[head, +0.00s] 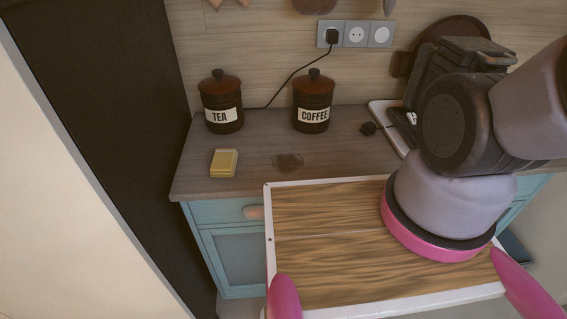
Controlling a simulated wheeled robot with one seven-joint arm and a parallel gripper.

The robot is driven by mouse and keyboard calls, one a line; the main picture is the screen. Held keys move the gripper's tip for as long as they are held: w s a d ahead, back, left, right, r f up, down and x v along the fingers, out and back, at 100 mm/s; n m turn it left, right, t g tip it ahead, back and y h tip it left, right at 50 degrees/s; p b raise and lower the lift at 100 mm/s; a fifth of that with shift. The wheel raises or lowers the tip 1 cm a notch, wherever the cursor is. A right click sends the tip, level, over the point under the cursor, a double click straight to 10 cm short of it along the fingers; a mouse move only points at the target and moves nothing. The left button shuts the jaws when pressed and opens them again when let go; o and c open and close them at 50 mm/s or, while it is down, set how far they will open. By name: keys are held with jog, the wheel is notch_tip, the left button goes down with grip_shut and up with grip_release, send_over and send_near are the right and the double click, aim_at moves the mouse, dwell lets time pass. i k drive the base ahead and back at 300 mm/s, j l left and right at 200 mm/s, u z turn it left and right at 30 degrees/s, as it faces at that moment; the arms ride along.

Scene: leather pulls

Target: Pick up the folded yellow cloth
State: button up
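The folded yellow cloth (224,162) lies flat on the left part of the wooden counter (252,149), near its front edge. It is a small, neat rectangular stack, and nothing touches it. My arm stands at the right of the head view and runs out of the picture at the upper right. My gripper does not show, so its place relative to the cloth and its state cannot be seen.
A TEA jar (221,103) stands behind the cloth and a COFFEE jar (313,102) to its right. A dark stain (287,162) marks the counter. A tall dark panel (115,100) rises at left.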

aim_at(223, 165)
jog(key=k+l+u, duration=0.1)
jog(key=u, duration=0.35)
jog(key=k+l+u, duration=0.1)
jog(key=u, duration=0.35)
jog(key=l+u, duration=0.15)
jog(key=u, duration=0.25)
jog(key=l+u, duration=0.15)
jog(key=u, duration=0.3)
jog(key=k+j, duration=0.05)
